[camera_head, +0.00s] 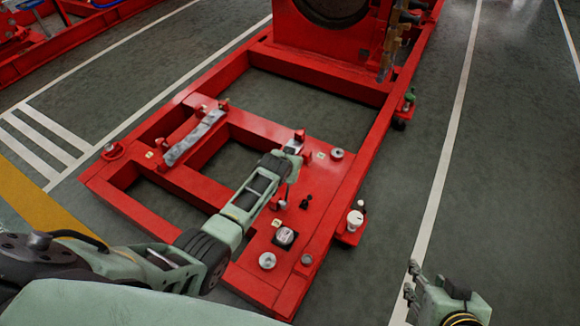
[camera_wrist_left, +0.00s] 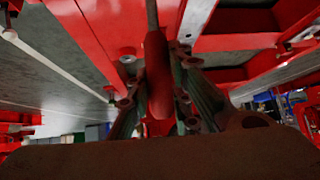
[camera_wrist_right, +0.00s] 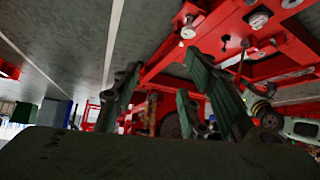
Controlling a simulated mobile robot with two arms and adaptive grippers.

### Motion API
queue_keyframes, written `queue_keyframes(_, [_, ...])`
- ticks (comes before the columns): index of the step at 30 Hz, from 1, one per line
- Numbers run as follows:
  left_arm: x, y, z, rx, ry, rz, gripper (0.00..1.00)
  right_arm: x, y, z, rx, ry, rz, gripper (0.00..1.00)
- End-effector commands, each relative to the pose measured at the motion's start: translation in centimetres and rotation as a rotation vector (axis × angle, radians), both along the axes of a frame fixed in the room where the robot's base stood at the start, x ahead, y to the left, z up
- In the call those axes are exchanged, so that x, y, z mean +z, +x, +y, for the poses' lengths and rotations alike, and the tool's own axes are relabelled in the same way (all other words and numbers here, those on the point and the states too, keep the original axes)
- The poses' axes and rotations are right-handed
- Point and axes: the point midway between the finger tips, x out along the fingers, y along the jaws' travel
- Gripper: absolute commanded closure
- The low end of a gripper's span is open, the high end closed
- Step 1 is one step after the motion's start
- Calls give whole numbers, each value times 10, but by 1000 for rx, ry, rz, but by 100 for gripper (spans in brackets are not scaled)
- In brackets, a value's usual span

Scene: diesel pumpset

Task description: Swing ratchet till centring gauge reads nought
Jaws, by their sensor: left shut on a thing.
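The red frame of the pumpset base (camera_head: 330,82) lies across the head view. My left gripper (camera_head: 290,165) is over the frame's near cross plate. In the left wrist view it is shut on a red handle (camera_wrist_left: 157,75), seemingly the ratchet's, with a thin grey shaft beyond. The ratchet's head is hidden. A round white-faced dial (camera_head: 285,236) on a dark square mount, likely the centring gauge, sits on the plate nearer to me; its reading is too small to tell. My right gripper (camera_head: 411,283) is open and empty beside the frame, its fingers apart in the right wrist view (camera_wrist_right: 165,95).
A grey bar (camera_head: 194,138) lies across the left part of the frame. Small black fittings (camera_head: 306,202) and round grey discs (camera_head: 267,260) stand on the plate. A white-topped knob (camera_head: 355,220) is on a side bracket.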

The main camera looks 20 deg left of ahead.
Motion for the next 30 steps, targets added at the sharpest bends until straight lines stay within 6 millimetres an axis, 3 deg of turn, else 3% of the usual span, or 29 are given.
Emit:
queue_keyframes(6, [-2, 9, -3, 2, -2, 41, 100, 5, 8, 3, 3, 9, -43, 60])
queue_keyframes(20, [-3, 11, -4, 3, -1, 52, 100, 7, 11, 4, 4, 12, -57, 60])
queue_keyframes(21, [-3, 11, -4, 2, -1, 52, 80, 7, 11, 4, 4, 12, -57, 60])
queue_keyframes(27, [-3, 11, -3, 1, 2, 53, 63, 7, 11, 4, 5, 13, -56, 60])
queue_keyframes(30, [-3, 10, -3, 1, 4, 54, 61, 7, 11, 4, 5, 13, -56, 60])
